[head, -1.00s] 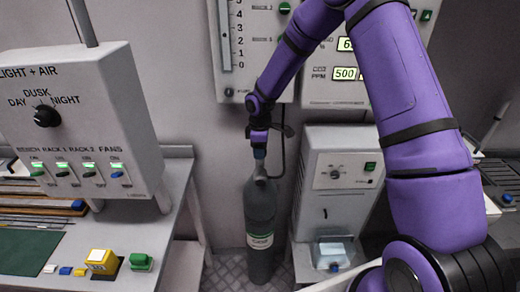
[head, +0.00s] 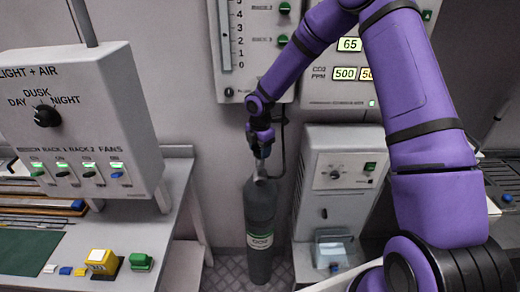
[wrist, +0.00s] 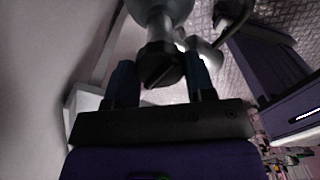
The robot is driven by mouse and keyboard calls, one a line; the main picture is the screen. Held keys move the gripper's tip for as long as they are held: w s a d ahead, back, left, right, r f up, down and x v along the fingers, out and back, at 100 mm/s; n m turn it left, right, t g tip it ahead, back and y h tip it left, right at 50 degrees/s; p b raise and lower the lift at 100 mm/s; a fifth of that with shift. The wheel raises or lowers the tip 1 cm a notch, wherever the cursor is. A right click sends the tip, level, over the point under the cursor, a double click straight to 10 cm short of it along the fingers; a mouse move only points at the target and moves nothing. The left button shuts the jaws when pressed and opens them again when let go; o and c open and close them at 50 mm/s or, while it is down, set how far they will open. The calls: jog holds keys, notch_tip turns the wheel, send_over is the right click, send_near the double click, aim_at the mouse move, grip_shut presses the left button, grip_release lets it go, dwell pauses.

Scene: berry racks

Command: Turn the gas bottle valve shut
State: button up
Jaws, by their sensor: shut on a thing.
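The dark grey gas bottle (head: 260,215) stands upright on the floor against the back wall, with a CO2 label on its body. My gripper (head: 262,152) reaches down to the valve at its top. In the wrist view the black valve knob (wrist: 161,66) sits between my two blue fingers, and my gripper (wrist: 161,80) is shut on it. The bottle's grey top (wrist: 160,10) shows just beyond the knob. In the head view the knob is mostly hidden by the fingers.
A grey cabinet (head: 335,190) stands close right of the bottle. A white bench (head: 178,190) with a control box (head: 80,110) is at left. A dark hose (head: 284,150) runs beside the bottle top. Wall panels with gauges hang above.

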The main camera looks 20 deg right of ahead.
jog(key=shift+n, duration=0.5)
jog(key=o, duration=0.9)
jog(key=shift+r, duration=0.1)
jog(key=shift+r, duration=0.3)
notch_tip(320, 180, up, 2)
jog(key=shift+w+r, duration=0.1)
jog(key=shift+r, duration=0.1)
jog(key=shift+s+r, duration=0.3)
jog(key=shift+s, duration=0.5)
jog(key=s, duration=0.9)
jog(key=s+r, duration=0.1)
jog(key=s, duration=0.4)
jog(key=shift+s+r, duration=0.1)
jog(key=shift+s, duration=0.2)
